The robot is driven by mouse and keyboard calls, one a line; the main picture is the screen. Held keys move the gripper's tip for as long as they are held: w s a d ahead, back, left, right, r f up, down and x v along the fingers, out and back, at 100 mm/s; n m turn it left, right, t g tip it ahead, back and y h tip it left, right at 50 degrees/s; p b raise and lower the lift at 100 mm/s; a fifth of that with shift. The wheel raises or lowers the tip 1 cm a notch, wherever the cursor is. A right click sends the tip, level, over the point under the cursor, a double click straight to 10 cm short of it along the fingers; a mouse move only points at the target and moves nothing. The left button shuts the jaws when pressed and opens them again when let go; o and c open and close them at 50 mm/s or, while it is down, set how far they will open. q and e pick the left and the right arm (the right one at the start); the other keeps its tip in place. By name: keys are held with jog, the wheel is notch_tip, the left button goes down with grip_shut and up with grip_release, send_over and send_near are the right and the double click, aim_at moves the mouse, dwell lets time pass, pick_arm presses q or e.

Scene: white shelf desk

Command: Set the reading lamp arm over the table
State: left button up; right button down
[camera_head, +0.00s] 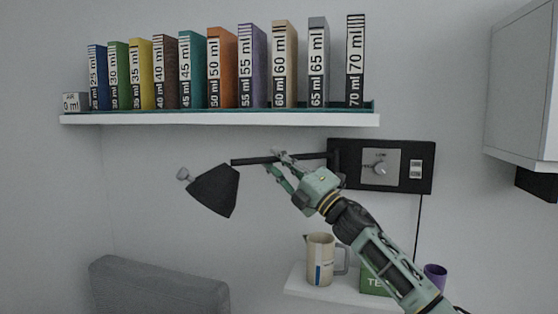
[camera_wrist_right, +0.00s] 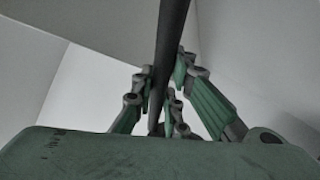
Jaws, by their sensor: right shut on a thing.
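The reading lamp has a black cone-shaped shade (camera_head: 214,190) at the left end of a thin black lamp arm (camera_head: 250,161). The lamp arm runs roughly level along the wall to a black wall panel (camera_head: 420,166) with a round dial and a switch. My right gripper (camera_head: 274,161) is shut on the lamp arm, between the shade and the panel. In the right wrist view the dark lamp arm (camera_wrist_right: 172,35) passes between the green fingers of the right gripper (camera_wrist_right: 168,90). My left gripper is not in view. No table surface is clearly visible.
A white shelf (camera_head: 220,120) with several numbered, coloured books is above the lamp. A small white shelf (camera_head: 300,284) below holds a beige pitcher (camera_head: 320,260), a green box (camera_head: 374,280) and a purple cup (camera_head: 435,275). A grey chair back (camera_head: 160,286) is at lower left. A white cabinet (camera_head: 525,85) hangs at right.

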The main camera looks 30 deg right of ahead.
jog(key=shift+s, duration=0.1)
jog(key=s+d+n+g+y+p, duration=0.2)
jog(key=s+d+n+g+y, duration=0.2)
jog(key=s+n+g+y, duration=0.5)
jog(key=s+g+y, duration=0.4)
jog(key=y, duration=0.1)
jog(key=shift+s+n+g+y, duration=0.3)
jog(key=shift+s+n+g, duration=0.05)
jog(key=shift+n+g, duration=0.05)
jog(key=c, duration=2.1)
grip_release()
jog(key=o, duration=0.4)
jog(key=shift+s+d, duration=0.1)
jog(key=shift+d, duration=0.1)
jog(key=shift+c, duration=0.2)
